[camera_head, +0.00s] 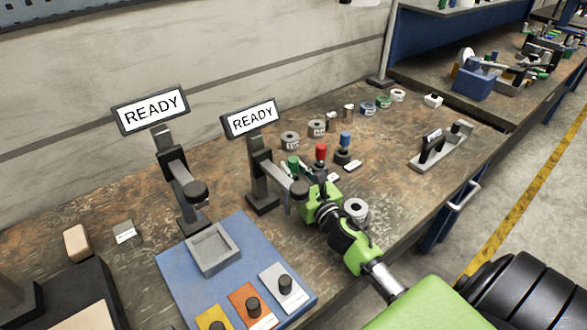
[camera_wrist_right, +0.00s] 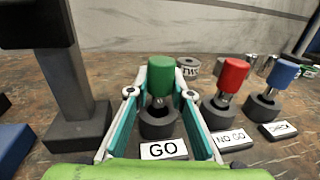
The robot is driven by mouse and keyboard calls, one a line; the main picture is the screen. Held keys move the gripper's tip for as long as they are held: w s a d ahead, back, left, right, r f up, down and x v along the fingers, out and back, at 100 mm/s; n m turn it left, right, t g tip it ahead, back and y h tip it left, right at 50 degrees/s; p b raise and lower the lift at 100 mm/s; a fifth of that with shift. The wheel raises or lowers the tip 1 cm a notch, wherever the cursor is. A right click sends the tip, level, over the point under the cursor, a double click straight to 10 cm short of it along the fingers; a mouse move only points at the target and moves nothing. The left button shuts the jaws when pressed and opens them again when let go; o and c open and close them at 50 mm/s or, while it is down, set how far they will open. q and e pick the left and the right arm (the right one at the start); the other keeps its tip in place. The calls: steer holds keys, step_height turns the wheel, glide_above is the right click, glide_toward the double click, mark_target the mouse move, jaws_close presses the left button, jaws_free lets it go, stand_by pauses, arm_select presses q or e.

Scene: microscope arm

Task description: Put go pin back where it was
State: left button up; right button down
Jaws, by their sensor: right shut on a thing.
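The go pin, with a green handle (camera_wrist_right: 160,76) and a metal shank, stands upright between my right gripper's fingers (camera_wrist_right: 162,92). Its shank meets the mouth of a black round holder (camera_wrist_right: 158,124) behind a white "GO" label (camera_wrist_right: 163,149). How deep the shank sits in the holder cannot be told. In the head view the green handle (camera_head: 293,162) shows just beyond my right gripper (camera_head: 304,171), which partly hides the holder. The right gripper is shut on the pin. My left gripper is not in view.
The red no-go pin (camera_wrist_right: 231,75) and a blue pin (camera_wrist_right: 281,74) stand in holders to the right. A microscope-like stand (camera_head: 262,177) with a READY screen (camera_head: 251,118) is close on the left. A grey ring (camera_head: 355,209) lies near my right arm.

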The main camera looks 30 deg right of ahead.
steer(key=shift+f, duration=0.1)
steer(key=c, duration=1.8)
jaws_free()
steer(key=shift+r, duration=0.2)
steer(key=shift+s+f, duration=0.2)
steer(key=shift+s, duration=0.15)
steer(key=s, duration=0.3)
steer(key=s+a+b, duration=0.1)
steer(key=s, duration=0.6)
steer(key=shift+a+b, duration=0.15)
steer(key=shift+b, duration=0.25)
steer(key=shift+s+r, duration=0.15)
steer(key=shift+s, duration=0.5)
